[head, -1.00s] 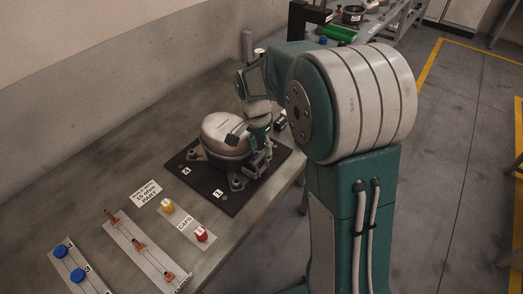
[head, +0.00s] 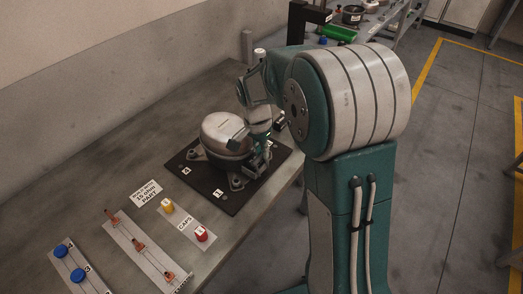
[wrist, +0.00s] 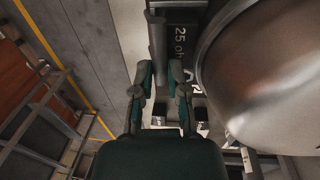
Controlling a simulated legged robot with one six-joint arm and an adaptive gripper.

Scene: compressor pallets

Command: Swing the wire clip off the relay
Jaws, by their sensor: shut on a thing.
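The silver domed compressor (head: 226,130) stands on a black pallet plate (head: 225,201) in the head view. It fills the right of the wrist view (wrist: 275,80). My gripper (wrist: 160,68) is beside the dome, its two fingers closed around a narrow grey bar, which looks like the wire clip (wrist: 158,42). A dark block with white lettering "25 oh", apparently the relay (wrist: 181,42), sits between the bar and the dome. In the head view my gripper (head: 259,160) is low at the compressor's right side and hides most of the clip and relay.
A strip with a yellow cap (head: 167,206) and a red cap (head: 201,234) lies in front of the plate. Copper-coloured parts (head: 139,246) and blue knobs (head: 61,251) lie further left. A black upright post (head: 298,22) stands behind. The bench is clear left of the plate.

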